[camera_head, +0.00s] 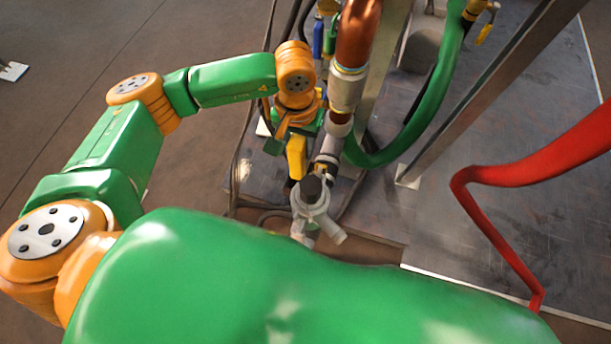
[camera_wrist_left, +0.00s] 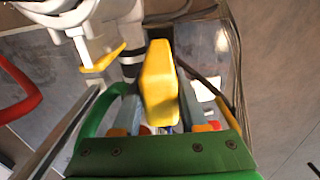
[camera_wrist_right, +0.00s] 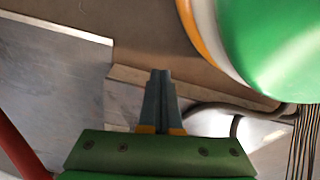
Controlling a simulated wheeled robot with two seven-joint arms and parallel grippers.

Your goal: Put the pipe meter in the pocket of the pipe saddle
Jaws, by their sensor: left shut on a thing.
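My left gripper (camera_head: 293,143) reaches down beside the vertical pipework in the head view. It is shut on a yellow block-like thing (camera_head: 297,159), which I take to be the pipe meter. In the left wrist view the yellow pipe meter (camera_wrist_left: 159,82) stands between the two fingers (camera_wrist_left: 158,105) and sticks out past their tips. I cannot tell the pipe saddle or its pocket for sure; a yellow plate (camera_wrist_left: 103,58) shows by the pale pipe fitting in the left wrist view. My right gripper (camera_wrist_right: 160,78) has its fingers together with nothing between them, and is not in the head view.
A pale pipe fitting with a dark cap (camera_head: 313,206) stands just below the pipe meter. A copper pipe (camera_head: 357,35), a green hose (camera_head: 432,110), metal posts and a red bent pipe (camera_head: 500,176) stand to the right. Thin cables hang left of the pipework.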

